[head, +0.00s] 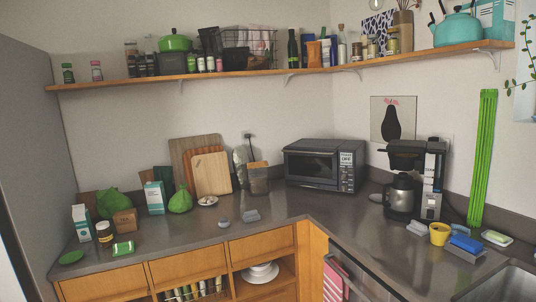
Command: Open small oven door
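The small oven (340,188), a dark grey box, stands on the counter near the corner, right of the middle in the head view. Its door (311,168) has a dark window and appears closed. A control panel (347,174) with a white label is on its right side. The handle is too small to make out clearly. My gripper is not in view.
A coffee machine (433,178) with a carafe stands right of the oven. Small grey items (250,215) lie on the counter (290,208). The counter directly before the oven is mostly clear.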

